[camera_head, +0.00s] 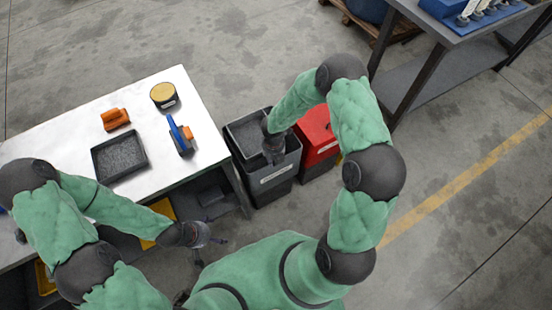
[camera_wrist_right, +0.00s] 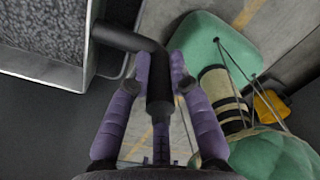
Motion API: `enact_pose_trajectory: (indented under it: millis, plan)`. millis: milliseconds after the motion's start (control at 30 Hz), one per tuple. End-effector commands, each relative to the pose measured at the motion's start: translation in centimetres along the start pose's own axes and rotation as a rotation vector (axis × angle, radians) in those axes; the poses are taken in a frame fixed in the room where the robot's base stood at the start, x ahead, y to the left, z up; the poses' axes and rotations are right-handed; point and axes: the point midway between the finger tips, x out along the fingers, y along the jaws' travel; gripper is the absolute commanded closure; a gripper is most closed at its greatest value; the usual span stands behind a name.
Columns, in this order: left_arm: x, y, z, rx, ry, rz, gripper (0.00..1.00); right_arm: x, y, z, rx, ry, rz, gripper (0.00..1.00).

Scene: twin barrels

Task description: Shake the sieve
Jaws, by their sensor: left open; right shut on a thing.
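My right gripper (camera_head: 274,152) is shut on the black handle of the sieve; its purple fingers (camera_wrist_right: 155,65) close around the handle (camera_wrist_right: 160,90) in the right wrist view. The sieve (camera_wrist_right: 40,68) is a light grey square frame with a speckled grey surface, cut off at the upper left there. In the head view the sieve (camera_head: 243,128) is at the open top of the dark bin (camera_head: 277,181), partly hidden by my gripper. I cannot tell whether it touches the bin's rim. My left gripper (camera_head: 210,240) is open and empty beside the table's front edge.
The white table (camera_head: 60,140) holds a black tray (camera_head: 119,156) of dark grains, an orange tool (camera_head: 115,119), a blue-and-orange tool (camera_head: 180,135) and a yellow-topped can (camera_head: 163,96). A red bin (camera_head: 316,130) stands right of the dark bin. A grey bench (camera_head: 445,75) is at upper right.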

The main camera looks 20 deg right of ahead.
Motion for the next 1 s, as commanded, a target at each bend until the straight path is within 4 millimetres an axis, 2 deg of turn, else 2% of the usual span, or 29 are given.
enact_pose_trajectory:
  millis: [33, 100, 400, 533, 667, 1000]
  plan:
    - [0.0, 0.0, 0.0, 0.0, 0.0, 0.0, 0.14, 0.0, 0.4, -0.1, -0.002, 0.0, 0.008, 0.73]
    - [0.0, 0.0, 0.0, 0.0, 0.0, 0.0, 0.14, 0.0, 0.4, -0.2, -0.003, 0.001, 0.007, 0.55]
    - [0.0, 0.0, 0.0, 0.0, 0.0, 0.0, 0.14, 0.0, 0.2, -0.1, -0.002, 0.0, 0.005, 0.55]
    - [0.0, 0.0, 0.0, 0.0, 0.0, 0.0, 0.14, -0.7, 0.2, 0.0, 0.0, -0.001, 0.005, 0.55]
    - [0.0, 0.0, 0.0, 0.0, 0.0, 0.0, 0.14, -2.5, 0.2, 0.1, 0.0, -0.003, 0.004, 0.55]
    - [0.0, 0.0, 0.0, 0.0, 0.0, 0.0, 0.14, -9.0, 0.3, -0.1, -0.002, -0.002, 0.007, 0.55]
